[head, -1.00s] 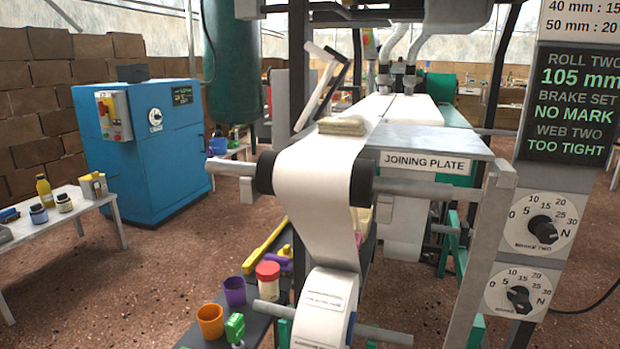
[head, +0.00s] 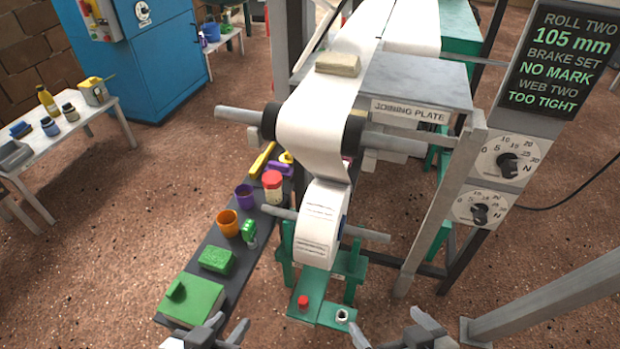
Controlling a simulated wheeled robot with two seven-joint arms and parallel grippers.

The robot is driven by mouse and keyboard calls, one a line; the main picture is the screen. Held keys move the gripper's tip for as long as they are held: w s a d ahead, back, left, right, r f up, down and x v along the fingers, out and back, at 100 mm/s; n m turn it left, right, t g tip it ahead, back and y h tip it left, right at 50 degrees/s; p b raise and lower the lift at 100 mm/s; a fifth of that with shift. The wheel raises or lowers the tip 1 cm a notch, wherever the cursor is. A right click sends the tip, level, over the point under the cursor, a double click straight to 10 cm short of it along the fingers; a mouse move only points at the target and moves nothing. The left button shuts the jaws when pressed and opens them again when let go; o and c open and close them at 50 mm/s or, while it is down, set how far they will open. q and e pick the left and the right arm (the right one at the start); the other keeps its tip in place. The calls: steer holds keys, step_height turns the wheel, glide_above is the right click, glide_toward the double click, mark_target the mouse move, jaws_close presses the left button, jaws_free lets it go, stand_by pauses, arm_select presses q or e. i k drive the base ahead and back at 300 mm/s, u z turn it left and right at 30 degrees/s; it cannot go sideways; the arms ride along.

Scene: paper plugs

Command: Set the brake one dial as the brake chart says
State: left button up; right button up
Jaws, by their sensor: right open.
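Two round white dials with black knobs are on the grey post at the right. The upper dial (head: 508,163) carries a label that is too small to read now; it read BRAKE TWO a second ago. The lower dial (head: 481,210) has an unreadable label, and I cannot tell its pointer's exact mark. The brake chart is out of view. My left gripper (head: 216,334) is at the bottom edge, partly cut off, open and empty. My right gripper (head: 390,333) is also at the bottom edge, open and empty, well below and left of the dials.
The dark screen (head: 556,60) reads roll two 105 mm, brake set no mark, web two too tight. The paper roll (head: 322,225) hangs ahead. A dark bench (head: 224,252) holds cups, a jar and green things. A grey rail (head: 550,300) crosses at the lower right.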

mark_target(480, 218)
steer(key=u, duration=0.2)
steer(key=k, duration=0.3)
steer(key=z, duration=1.25)
steer(key=i, duration=0.4)
steer(key=z, duration=0.05)
